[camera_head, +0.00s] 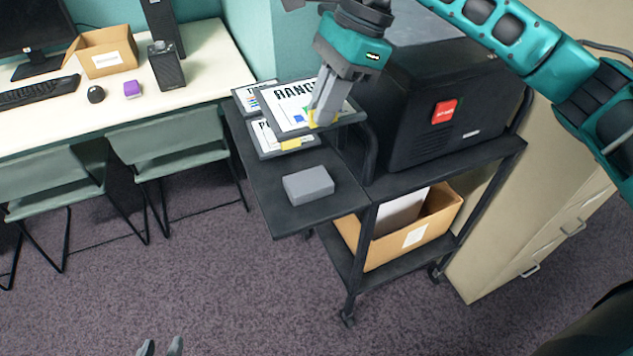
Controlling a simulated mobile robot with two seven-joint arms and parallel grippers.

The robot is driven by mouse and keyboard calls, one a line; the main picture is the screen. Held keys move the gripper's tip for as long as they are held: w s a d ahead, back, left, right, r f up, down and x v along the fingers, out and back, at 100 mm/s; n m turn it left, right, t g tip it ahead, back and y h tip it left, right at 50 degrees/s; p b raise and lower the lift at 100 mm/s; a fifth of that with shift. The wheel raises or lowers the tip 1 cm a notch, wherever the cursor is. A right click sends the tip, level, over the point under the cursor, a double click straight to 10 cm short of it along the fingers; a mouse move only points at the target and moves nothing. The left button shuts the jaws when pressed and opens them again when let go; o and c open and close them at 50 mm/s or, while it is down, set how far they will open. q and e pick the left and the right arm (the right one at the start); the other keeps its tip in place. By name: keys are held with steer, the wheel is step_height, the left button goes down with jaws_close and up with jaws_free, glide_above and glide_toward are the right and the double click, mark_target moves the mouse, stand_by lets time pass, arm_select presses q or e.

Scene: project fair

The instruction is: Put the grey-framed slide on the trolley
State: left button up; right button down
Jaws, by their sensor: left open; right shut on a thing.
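A grey-framed slide (284,112) with a white face and large dark letters is in my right gripper (322,115), which is shut on its near edge. The slide is over the left part of the black trolley (270,205), above other framed cards. I cannot tell whether it touches them. One framed card (268,138) shows partly below it, and another (241,98) shows behind its left side. My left gripper (161,347) is open and empty at the bottom edge, over the carpet, away from the trolley.
A grey block (308,185) lies on the trolley's front left. A large black machine (435,105) with a red label fills its right side. A cardboard box (440,215) is on the lower shelf. A beige cabinet (510,240) stands right; chairs and a desk (210,75) stand left.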

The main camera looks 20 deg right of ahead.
mark_target(357, 120)
step_height(357, 120, down, 18)
steer(key=shift+r, duration=0.25)
steer(key=shift+f, duration=0.2)
steer(key=c, duration=1.2)
jaws_free()
steer(key=shift+r, duration=0.1)
steer(key=shift+r, duration=0.1)
steer(key=v, duration=1.2)
